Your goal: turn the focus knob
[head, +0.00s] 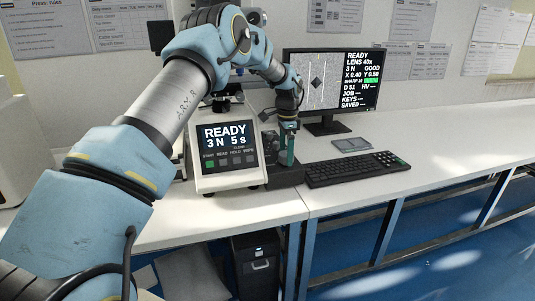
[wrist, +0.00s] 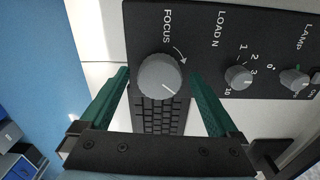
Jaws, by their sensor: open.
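The focus knob (wrist: 160,76) is a round grey dial with a white pointer line, on a black control panel (wrist: 215,28) labelled FOCUS with a curved arrow. My gripper (wrist: 160,80) is open, its two green fingers on either side of the knob in the wrist view. I cannot tell whether either finger touches it. In the head view my gripper (head: 287,153) is at the dark control box (head: 285,175), and the focus knob cannot be made out there. The monitor (head: 331,85) shows a dark diamond mark, READY, LENS 40x, GOOD and a green bar beside SHARP.
The load knob (wrist: 238,77) and lamp knob (wrist: 293,79) sit to the right on the panel. The tester display (head: 226,152) reads READY, 3 N, 5 s. A keyboard (head: 357,169) and a small grey pad (head: 352,145) lie right of the control box. The bench is clear farther right.

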